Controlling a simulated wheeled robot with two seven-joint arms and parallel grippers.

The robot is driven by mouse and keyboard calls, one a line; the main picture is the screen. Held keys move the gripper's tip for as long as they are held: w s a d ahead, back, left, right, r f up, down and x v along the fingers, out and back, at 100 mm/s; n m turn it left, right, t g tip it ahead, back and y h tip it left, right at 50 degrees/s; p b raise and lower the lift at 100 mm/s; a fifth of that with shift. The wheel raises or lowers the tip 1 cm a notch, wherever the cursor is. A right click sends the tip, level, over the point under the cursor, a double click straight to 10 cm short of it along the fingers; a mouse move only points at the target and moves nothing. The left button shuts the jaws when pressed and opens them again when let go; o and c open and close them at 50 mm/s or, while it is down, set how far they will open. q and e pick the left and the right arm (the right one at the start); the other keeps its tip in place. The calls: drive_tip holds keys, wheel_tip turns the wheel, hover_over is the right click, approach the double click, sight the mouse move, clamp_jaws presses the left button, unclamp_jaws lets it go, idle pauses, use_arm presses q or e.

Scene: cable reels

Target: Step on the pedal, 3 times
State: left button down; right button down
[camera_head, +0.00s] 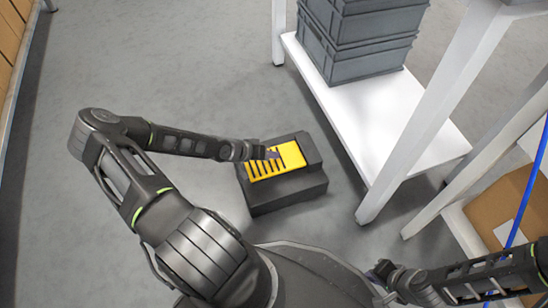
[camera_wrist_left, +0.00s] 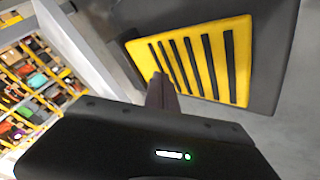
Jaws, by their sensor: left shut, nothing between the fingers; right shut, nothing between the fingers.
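The pedal (camera_head: 291,154) is a black block on the floor with a yellow, black-slotted top plate. My left gripper (camera_head: 272,153) is shut and empty, with its tips over the yellow plate. In the left wrist view the yellow plate (camera_wrist_left: 213,62) fills the upper right, and the shut fingers (camera_wrist_left: 161,92) reach its near edge. I cannot tell whether the tips touch the plate. My right gripper (camera_head: 382,270) is shut and empty at the lower right, well away from the pedal.
A white shelf (camera_head: 350,115) with stacked grey crates (camera_head: 365,45) stands right of the pedal, its white legs close by. A cardboard box (camera_head: 500,205) and a blue cable (camera_head: 524,200) are at the right. The grey floor left of the pedal is clear.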

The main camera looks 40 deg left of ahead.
sight(272, 161)
use_arm(q)
drive_tip(key=shift+r, duration=0.1)
wheel_tip(272, 161, up, 5)
drive_tip(key=p, duration=0.4)
idle(0.3)
drive_tip(key=shift+w, duration=0.1)
idle(2.4)
